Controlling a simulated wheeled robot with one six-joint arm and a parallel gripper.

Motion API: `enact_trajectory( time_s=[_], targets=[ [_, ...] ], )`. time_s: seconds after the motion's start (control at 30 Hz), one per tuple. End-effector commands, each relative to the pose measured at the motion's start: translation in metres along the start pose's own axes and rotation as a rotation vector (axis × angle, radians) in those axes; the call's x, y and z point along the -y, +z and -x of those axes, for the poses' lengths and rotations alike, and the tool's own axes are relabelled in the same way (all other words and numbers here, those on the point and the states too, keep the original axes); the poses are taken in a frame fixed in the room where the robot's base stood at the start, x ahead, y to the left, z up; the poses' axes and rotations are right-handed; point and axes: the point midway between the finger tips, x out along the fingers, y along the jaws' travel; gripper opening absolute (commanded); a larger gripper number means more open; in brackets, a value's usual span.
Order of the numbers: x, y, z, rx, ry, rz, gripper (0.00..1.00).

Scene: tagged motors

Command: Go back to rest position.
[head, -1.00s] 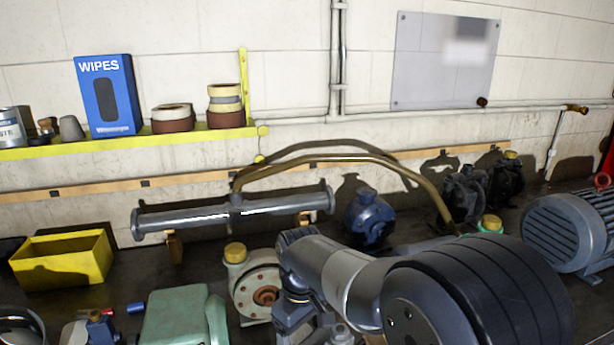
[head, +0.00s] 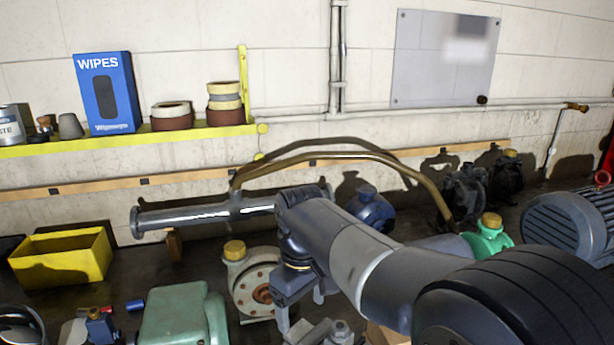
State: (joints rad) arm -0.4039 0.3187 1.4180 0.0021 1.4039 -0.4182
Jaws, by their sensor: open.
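My gripper (head: 302,308) is at the lower middle of the head view, at the end of my grey arm. Its fingers point down and stand apart, with nothing seen between them.
A green motor housing (head: 183,316) and a yellow bin (head: 62,257) are at left. A grey pipe (head: 205,215), a blue motor (head: 370,210) and dark pumps (head: 466,193) stand behind. A green pump (head: 488,238) and a large finned motor (head: 575,225) are at right.

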Motion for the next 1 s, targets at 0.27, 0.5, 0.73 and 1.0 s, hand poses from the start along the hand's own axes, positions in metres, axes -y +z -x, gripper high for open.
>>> enact_trajectory(
  time_s=[0.27, 0.5, 0.73, 1.0],
  targets=[
    [0.001, 0.002, 0.010, 0.006, -0.003, 0.000, 0.76],
    [-0.002, -0.002, -0.038, 0.006, -0.002, -0.002, 0.76],
    [-0.005, -0.005, -0.078, 0.004, 0.001, -0.013, 0.76],
    [-0.014, -0.004, -0.076, 0.002, 0.002, -0.152, 0.76]
  ],
)
